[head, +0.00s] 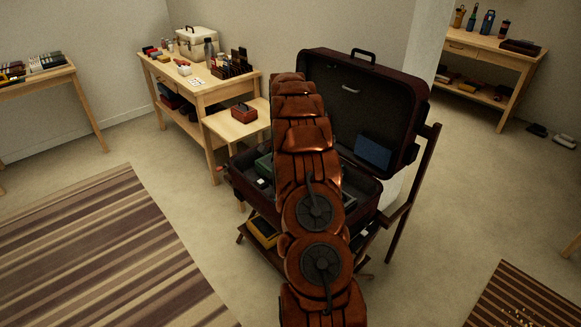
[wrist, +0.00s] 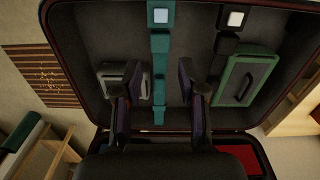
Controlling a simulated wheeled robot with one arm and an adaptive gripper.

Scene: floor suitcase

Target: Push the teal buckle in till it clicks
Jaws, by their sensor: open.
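In the wrist view a teal strap (wrist: 159,75) runs down the dark suitcase floor. At its upper end is the teal buckle (wrist: 160,16), with a pale square button. Whether the buckle is fully closed cannot be told. My gripper (wrist: 162,92) is open and empty, its two dark fingers on either side of the lower strap, with the buckle beyond the fingertips. Contact with the strap cannot be judged. The open suitcase (head: 245,188) stands on a rack in the head view, where my arm hides the gripper and the teal buckle.
A black buckle (wrist: 235,19) with a pale button lies to the right, above a green case (wrist: 247,78). A grey box (wrist: 132,80) lies left of the strap. The raised lid (head: 335,75) holds a blue item (head: 373,152). A small table (head: 218,125) stands close behind.

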